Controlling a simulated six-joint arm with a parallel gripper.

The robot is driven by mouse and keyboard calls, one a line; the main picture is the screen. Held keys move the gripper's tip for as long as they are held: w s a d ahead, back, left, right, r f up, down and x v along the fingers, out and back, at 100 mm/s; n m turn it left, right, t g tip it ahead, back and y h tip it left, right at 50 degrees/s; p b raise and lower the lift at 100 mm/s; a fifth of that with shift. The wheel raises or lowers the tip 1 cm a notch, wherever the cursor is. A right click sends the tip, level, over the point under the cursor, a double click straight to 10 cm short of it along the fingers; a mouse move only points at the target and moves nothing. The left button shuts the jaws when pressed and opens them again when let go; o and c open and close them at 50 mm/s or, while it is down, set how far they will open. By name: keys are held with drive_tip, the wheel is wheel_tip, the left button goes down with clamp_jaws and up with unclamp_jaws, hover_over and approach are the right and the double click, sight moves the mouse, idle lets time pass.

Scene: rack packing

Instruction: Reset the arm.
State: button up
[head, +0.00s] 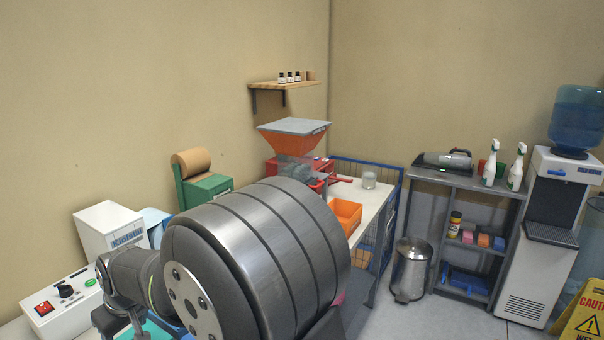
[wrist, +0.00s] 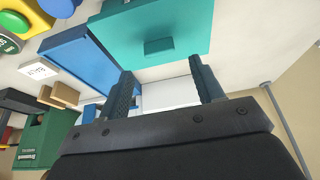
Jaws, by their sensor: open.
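My gripper (wrist: 160,65) shows in the wrist view with its two dark fingers spread apart and nothing between them. Beyond the fingertips is a teal flat-faced object (wrist: 185,22) with a small raised block on it, and I cannot tell how far off it is. In the head view my own large grey arm link fills the lower middle, and my gripper's fingers cannot be made out there.
In the wrist view a blue tray (wrist: 75,62), a white label card (wrist: 38,70) and a green dispenser (wrist: 40,140) lie left. In the head view a control box (head: 62,300), an orange bin (head: 346,214) and a hopper machine (head: 293,140) stand around my arm.

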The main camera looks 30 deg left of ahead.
sight(127, 337)
drive_tip(key=x, duration=0.4)
drive_tip(key=shift+f, duration=0.55)
drive_tip(key=shift+r, duration=0.5)
